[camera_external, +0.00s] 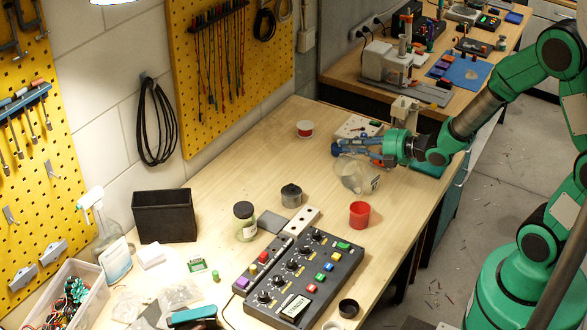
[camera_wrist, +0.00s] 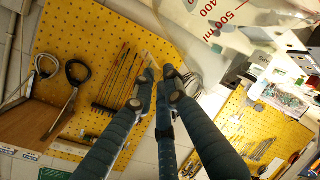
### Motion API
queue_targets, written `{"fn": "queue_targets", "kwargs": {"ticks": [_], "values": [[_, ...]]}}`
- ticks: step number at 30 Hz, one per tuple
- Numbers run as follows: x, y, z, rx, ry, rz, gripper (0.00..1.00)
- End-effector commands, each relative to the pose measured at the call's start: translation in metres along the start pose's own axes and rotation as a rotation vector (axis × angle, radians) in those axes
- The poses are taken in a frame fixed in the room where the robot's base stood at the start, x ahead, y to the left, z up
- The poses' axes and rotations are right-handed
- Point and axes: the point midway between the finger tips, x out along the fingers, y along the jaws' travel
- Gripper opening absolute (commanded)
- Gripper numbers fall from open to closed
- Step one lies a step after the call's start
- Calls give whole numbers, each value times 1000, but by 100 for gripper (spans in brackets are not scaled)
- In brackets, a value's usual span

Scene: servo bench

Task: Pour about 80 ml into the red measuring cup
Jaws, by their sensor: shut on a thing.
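The red measuring cup (camera_external: 359,215) stands upright on the wooden bench, near its right edge. A clear beaker (camera_external: 348,172) is in my gripper (camera_external: 352,150), behind and above the red cup in the external view. The beaker looks tilted. I cannot tell how much it holds or whether anything flows from it. In the wrist view, the clear wall of the beaker (camera_wrist: 192,14) with red 400 and 500 ml marks fills the top right. My gripper's blue fingers (camera_wrist: 162,76) come close together there. The red cup's inside is mostly hidden.
A control box (camera_external: 305,278) with knobs and coloured buttons lies in front of the red cup. A dark-lidded jar (camera_external: 244,222) and a small grey pot (camera_external: 291,196) stand to the left. A red-and-white spool (camera_external: 305,128) sits farther back.

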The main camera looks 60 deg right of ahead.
Motion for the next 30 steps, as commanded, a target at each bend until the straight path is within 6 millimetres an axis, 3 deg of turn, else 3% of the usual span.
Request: {"fn": "queue_targets", "kwargs": {"ticks": [30], "values": [[-6, 2, -6, -39, 1, 40, 0]]}}
